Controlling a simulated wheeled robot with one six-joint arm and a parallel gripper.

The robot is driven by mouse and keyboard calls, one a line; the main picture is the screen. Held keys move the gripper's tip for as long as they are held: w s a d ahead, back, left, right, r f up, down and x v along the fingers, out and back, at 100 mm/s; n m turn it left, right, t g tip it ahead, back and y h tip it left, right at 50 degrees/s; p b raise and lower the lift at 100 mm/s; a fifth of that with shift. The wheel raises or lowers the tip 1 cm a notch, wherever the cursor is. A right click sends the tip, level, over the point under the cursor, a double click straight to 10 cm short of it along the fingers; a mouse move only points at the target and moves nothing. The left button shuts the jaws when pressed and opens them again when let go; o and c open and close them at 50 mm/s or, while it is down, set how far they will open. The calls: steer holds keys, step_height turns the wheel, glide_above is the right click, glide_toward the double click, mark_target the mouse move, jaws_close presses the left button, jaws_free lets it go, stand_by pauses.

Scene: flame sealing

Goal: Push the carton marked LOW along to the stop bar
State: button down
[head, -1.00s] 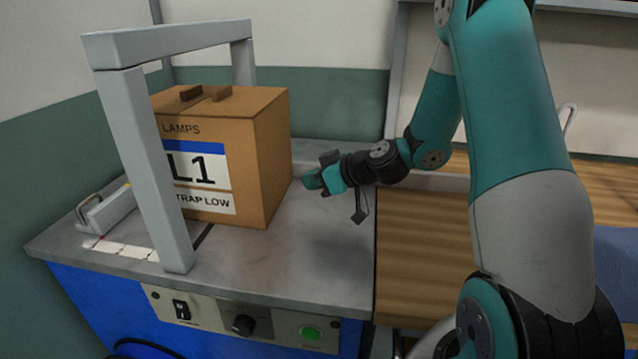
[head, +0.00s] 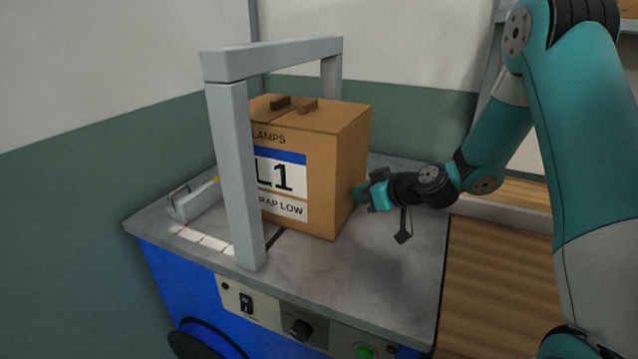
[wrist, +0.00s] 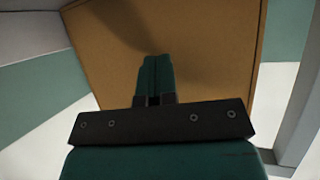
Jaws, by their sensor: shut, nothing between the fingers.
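The brown carton (head: 338,165), with a label reading L1 and "STRAP LOW", stands upright on the grey machine top, partly inside the grey arch (head: 236,170). A low grey block (head: 195,200) stands at the far left end; I cannot tell whether it is the stop bar. My gripper (head: 361,192) is shut and empty, its fingertips at the carton's right face. In the wrist view the shut fingers (wrist: 155,75) point at the carton's face (wrist: 200,45), which fills most of the view. Whether they touch it is hard to tell.
A row of white patches (head: 203,240) lies left of the arch's near post. Switches and a knob (head: 301,329) are on the front panel. A wooden surface (head: 490,290) lies to the right.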

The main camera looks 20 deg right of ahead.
mark_target(336, 192)
steer(key=shift+w+a, duration=1.65)
steer(key=shift+s+d+f+b, duration=0.15)
steer(key=shift+s+d+b, duration=0.5)
steer(key=shift+s+d, duration=0.35)
steer(key=shift+s+d+b, duration=0.7)
steer(key=shift+s+d, duration=0.5)
steer(key=shift+a+r, duration=0.1)
steer(key=shift+r, duration=0.1)
steer(key=s+a+r+g, duration=0.1)
steer(key=a, duration=0.1)
steer(key=s+a+r+n+g+y+p, duration=0.1)
steer(key=a+r, duration=0.1)
steer(key=a, duration=0.1)
steer(key=s+a+r+p, duration=0.1)
steer(key=a+r, duration=0.1)
steer(key=shift+s+a+g, duration=0.35)
steer(key=shift+a+g, duration=0.05)
steer(key=s+a+r+n+g+p, duration=0.1)
steer(key=s+a+r+g+p, duration=0.1)
steer(key=s+a+r+g, duration=0.5)
steer(key=s+a+r+h+p, duration=0.1)
steer(key=s+r, duration=0.1)
steer(key=s, duration=0.8)
steer(key=s+a+r+g+h+p, duration=0.1)
steer(key=s+a+p, duration=0.1)
steer(key=s, duration=0.8)
steer(key=shift+s+a+r+h, duration=0.15)
steer(key=shift+s+r+h, duration=0.1)
steer(key=shift+r+h, duration=0.15)
